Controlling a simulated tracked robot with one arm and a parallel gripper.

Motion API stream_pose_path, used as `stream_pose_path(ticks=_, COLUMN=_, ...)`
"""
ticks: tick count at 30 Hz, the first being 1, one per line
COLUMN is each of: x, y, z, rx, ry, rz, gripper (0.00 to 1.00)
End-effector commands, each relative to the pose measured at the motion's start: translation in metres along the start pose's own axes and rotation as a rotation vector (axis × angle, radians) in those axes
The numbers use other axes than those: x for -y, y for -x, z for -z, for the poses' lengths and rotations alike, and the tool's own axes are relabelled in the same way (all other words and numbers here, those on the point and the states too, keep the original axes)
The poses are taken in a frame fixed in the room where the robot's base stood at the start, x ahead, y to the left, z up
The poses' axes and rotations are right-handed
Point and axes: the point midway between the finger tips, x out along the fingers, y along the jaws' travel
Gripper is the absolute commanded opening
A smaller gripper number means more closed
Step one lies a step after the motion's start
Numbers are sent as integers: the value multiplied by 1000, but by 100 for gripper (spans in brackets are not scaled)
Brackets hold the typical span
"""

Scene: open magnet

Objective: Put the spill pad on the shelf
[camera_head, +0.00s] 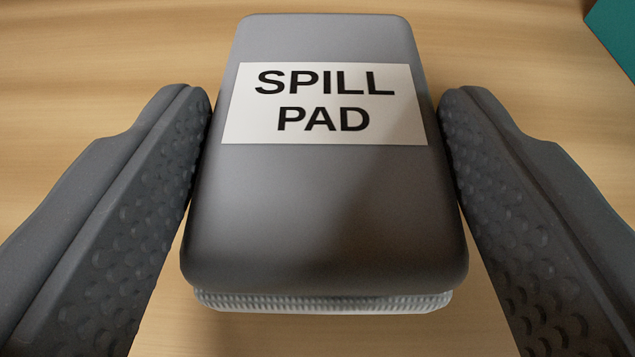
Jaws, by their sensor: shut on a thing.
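The spill pad (325,205) is a grey rounded block with a white label reading "SPILL PAD" and a pale ribbed layer along its lower edge. It sits in the middle of the head camera view. My gripper (325,120) has one dark, dimpled finger on each side of the pad, and it is shut on the pad. A light wood-grained surface (110,60) lies behind and below the pad. I cannot tell whether the pad rests on that surface or is held just above it. I cannot identify the shelf in this view.
A teal object (615,30) shows at the top right corner, cut off by the picture's edge. The visible wood surface to the left of the pad and beyond it is clear.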

Motion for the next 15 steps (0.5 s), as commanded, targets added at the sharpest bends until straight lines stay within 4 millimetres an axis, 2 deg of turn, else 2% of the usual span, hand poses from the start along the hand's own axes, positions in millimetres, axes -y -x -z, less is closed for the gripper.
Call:
stream_pose_path(ticks=3, x=0, y=-3, z=-9, rx=-1, ry=0, rz=1, gripper=35)
stream_pose_path(ticks=15, x=0, y=-3, z=-11, rx=-1, ry=0, rz=1, gripper=35)
